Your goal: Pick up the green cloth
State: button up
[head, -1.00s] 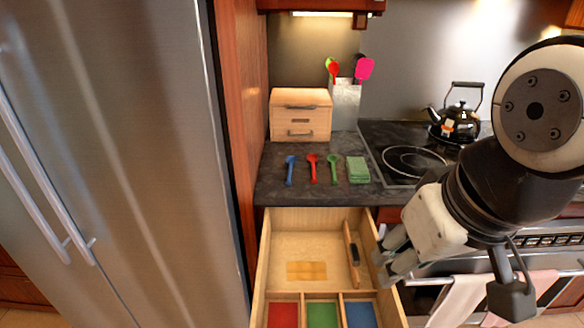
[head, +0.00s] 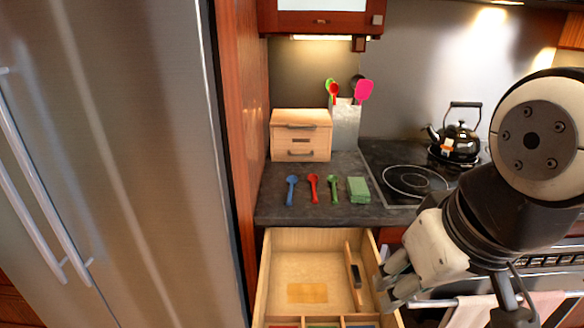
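The green cloth (head: 358,189) lies folded on the dark countertop, right of the spoons and left of the cooktop. My gripper (head: 385,287) is at the right side of the open drawer, lower than the cloth and nearer to me, apart from it. Its light fingers point left, over the drawer's right wall. I cannot tell how far its fingers are spread. Nothing shows held in it.
Blue (head: 291,190), red (head: 313,188) and green (head: 333,189) spoons lie left of the cloth. A wooden box (head: 301,135), a utensil holder (head: 345,124) and a kettle (head: 457,142) stand behind. The open drawer (head: 290,262) juts out below the counter.

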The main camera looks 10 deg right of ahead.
aim_at(359, 192)
jog(key=l+z, duration=0.8)
jog(key=l, duration=0.15)
jog(key=i+l+z, duration=0.15)
jog(key=l+z, duration=0.3)
jog(key=i+l+u, duration=0.1)
jog(key=u, duration=0.25)
jog(key=i+l+u, duration=0.3)
jog(key=i+u, duration=0.3)
jog(key=u, duration=0.15)
jog(key=i+l+u, duration=0.15)
jog(key=u, duration=0.3)
jog(key=i+l+u, duration=0.25)
jog(key=u, duration=0.2)
jog(key=i, duration=0.1)
